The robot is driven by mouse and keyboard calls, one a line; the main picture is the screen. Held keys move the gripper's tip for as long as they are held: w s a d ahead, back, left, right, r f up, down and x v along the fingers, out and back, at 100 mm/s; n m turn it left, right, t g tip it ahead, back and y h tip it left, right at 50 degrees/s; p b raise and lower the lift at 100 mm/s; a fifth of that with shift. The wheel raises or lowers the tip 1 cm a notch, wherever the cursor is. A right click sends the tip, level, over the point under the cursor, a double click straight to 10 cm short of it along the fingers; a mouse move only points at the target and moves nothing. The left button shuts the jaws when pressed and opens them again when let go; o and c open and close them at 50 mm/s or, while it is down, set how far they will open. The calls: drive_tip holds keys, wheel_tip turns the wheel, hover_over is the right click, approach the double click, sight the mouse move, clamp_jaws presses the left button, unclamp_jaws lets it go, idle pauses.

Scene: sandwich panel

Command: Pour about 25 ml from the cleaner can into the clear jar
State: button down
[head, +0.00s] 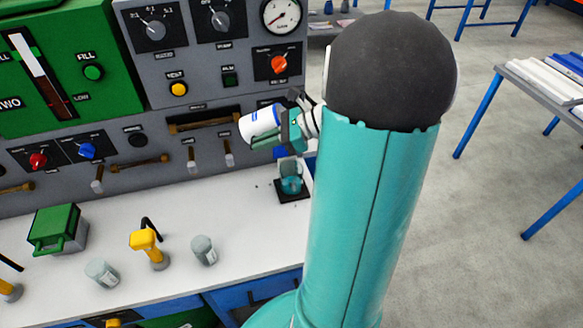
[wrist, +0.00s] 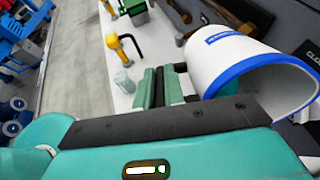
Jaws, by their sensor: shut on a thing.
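The cleaner can (head: 260,125) is white with blue bands and is tilted to nearly lying on its side above the bench. It also shows large in the wrist view (wrist: 240,65), at the upper right. My gripper (head: 293,130) is shut on the can; its teal fingers (wrist: 165,87) show in the wrist view beside the can. A clear jar (head: 290,177) with a bluish tint stands upright on a dark square pad (head: 293,196), below and slightly right of the can. I cannot make out a stream or the liquid level.
Two other clear, labelled containers (head: 102,273) (head: 204,250) stand on the white bench. The control panel (head: 200,60) rises close behind the can. Bare bench lies around the pad's left.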

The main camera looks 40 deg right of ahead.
drive_tip(key=shift+w+g+h, duration=0.1)
drive_tip(key=shift+g+h, duration=0.2)
drive_tip(key=shift+w+r+g+h, duration=0.1)
drive_tip(key=shift+r+g+h, duration=0.15)
drive_tip(key=shift+g+h, duration=0.15)
drive_tip(key=shift+f+g+h, duration=0.5)
drive_tip(key=shift+g+h, duration=0.2)
drive_tip(key=shift+h, duration=0.1)
drive_tip(key=shift+a+r+g+h, duration=0.1)
drive_tip(key=shift+r+g+h, duration=0.3)
drive_tip(key=shift+g+h, duration=0.1)
drive_tip(key=f+g+h, duration=0.1)
drive_tip(key=w+a+f+g+h, duration=0.1)
drive_tip(key=shift+w+a+h, duration=0.25)
drive_tip(key=shift+a+h, duration=0.05)
drive_tip(key=f+g+h, duration=0.1)
drive_tip(key=f, duration=0.5)
drive_tip(key=f+g+h, duration=0.1)
drive_tip(key=f, duration=0.5)
drive_tip(key=w+f+g, duration=0.1)
drive_tip(key=f, duration=0.5)
drive_tip(key=shift+a+h+p, duration=0.3)
drive_tip(key=shift+h, duration=0.1)
drive_tip(key=shift+s, duration=0.1)
